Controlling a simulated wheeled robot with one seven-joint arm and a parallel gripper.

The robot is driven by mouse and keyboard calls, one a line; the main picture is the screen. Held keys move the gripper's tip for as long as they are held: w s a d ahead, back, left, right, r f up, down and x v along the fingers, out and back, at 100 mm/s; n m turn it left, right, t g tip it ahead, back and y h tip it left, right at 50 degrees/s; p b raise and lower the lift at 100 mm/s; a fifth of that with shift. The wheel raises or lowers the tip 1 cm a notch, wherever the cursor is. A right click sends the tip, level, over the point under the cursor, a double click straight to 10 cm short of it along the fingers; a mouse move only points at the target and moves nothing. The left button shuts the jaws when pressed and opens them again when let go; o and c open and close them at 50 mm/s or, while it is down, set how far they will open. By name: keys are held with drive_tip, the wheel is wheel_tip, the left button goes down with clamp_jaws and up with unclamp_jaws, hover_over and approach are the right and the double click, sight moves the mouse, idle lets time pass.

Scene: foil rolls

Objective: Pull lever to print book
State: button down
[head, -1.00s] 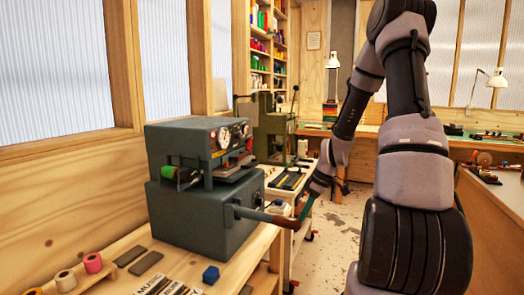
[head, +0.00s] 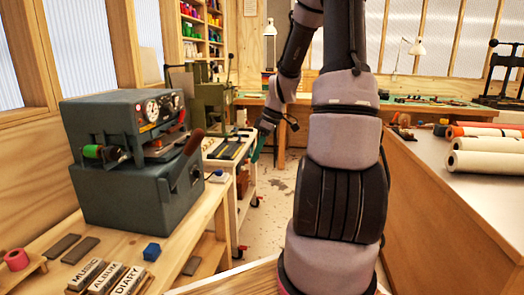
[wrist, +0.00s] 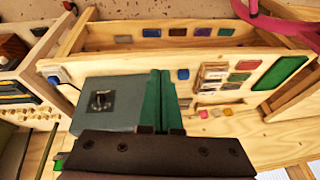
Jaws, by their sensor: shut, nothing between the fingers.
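The grey-green press (head: 130,160), with two dials and a green roll on its front, stands on the wooden bench at left in the head view. Its lever (head: 195,142) has a red-brown handle and points up at the press's right side. My gripper (head: 257,148) is right of the lever and apart from it, with green fingers pointing down. In the wrist view the green fingers (wrist: 160,102) are shut together and empty. A grey box face with a dark plate, seemingly the press (wrist: 105,100), lies beyond them.
A wheeled cart (head: 235,170) stands behind. A table with rolls (head: 485,155) is at right.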

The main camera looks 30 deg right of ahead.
drive_tip(key=shift+s+d+r, duration=0.4)
drive_tip(key=shift+d+r, duration=0.4)
drive_tip(key=shift+r, duration=0.05)
idle(0.7)
drive_tip(key=s+a+r+m+t, duration=0.2)
drive_tip(key=s+a+r+m, duration=0.1)
drive_tip(key=r, duration=0.4)
drive_tip(key=s+a+r+m+t+h, duration=0.1)
drive_tip(key=s+a+r+m, duration=0.3)
drive_tip(key=s+r+m, duration=0.2)
drive_tip(key=s+a+r+m+t+h, duration=0.1)
drive_tip(key=s+a+r+m, duration=0.3)
drive_tip(key=s+r, duration=0.4)
drive_tip(key=shift+s+r+m+t, duration=0.15)
drive_tip(key=shift+m+t, duration=0.35)
drive_tip(key=shift+t, duration=0.3)
drive_tip(key=shift+a, duration=0.15)
